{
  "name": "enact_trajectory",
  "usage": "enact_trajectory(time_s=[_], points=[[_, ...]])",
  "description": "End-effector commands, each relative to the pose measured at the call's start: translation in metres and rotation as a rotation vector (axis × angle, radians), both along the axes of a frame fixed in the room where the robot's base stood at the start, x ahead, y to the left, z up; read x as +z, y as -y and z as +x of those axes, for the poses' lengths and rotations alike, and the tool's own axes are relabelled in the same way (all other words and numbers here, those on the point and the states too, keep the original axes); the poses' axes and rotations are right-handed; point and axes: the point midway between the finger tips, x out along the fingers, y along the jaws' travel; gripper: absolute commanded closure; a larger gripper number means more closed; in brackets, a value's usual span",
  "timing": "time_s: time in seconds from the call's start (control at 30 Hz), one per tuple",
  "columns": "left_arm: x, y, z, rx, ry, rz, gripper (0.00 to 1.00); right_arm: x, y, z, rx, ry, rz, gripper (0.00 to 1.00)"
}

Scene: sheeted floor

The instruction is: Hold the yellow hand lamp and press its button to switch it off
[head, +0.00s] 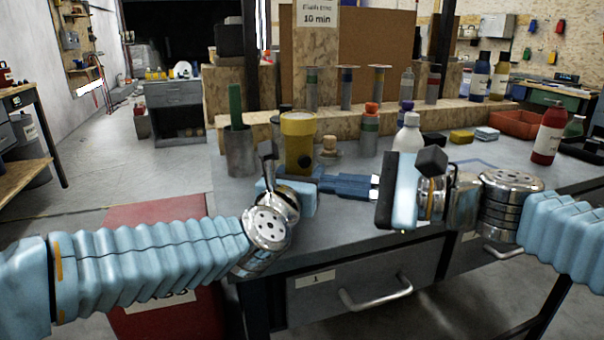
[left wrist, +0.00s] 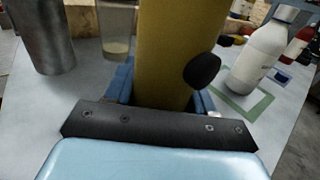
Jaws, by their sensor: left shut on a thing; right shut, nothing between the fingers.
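The yellow hand lamp (head: 298,132) is upright over the near side of the bench, in the middle of the head view. Its round black button (head: 306,162) faces me; it also shows in the left wrist view (left wrist: 202,70). My left gripper (head: 297,174) is shut on the lamp's lower body, a blue finger on each side in the left wrist view. My right gripper (head: 324,181) is shut and empty. Its fingers point left, with the tips just right of and below the button, apparently apart from it. The lamp's base is hidden; I cannot tell whether it is lit.
A metal cup (head: 240,152) with a green item stands left of the lamp. A white bottle (head: 407,136) stands behind my right gripper, and a red bottle (head: 548,135) farther right. Spray cans and a wooden block line the back. A drawer (head: 362,274) is below the bench edge.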

Motion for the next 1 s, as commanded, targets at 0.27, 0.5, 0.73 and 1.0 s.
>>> enact_trajectory(time_s=[0.27, 0.5, 0.73, 1.0], points=[[0.001, 0.0, 0.0, 0.0, 0.001, 0.0, 0.82, -0.001, 0.001, -0.003, 0.001, -0.001, 0.0, 1.0], [0.001, 0.0, 0.0, 0.0, 0.001, 0.0, 0.16, 0.0, 0.001, -0.003, 0.001, -0.001, 0.0, 1.0], [0.0, 0.0, 0.0, 0.0, 0.0, 0.0, 0.16, -0.001, 0.001, -0.003, 0.001, -0.001, 0.0, 1.0], [0.001, -0.01, -0.033, -0.001, 0.003, -0.001, 0.16, 0.0, 0.001, -0.003, 0.001, 0.0, -0.001, 1.0]])
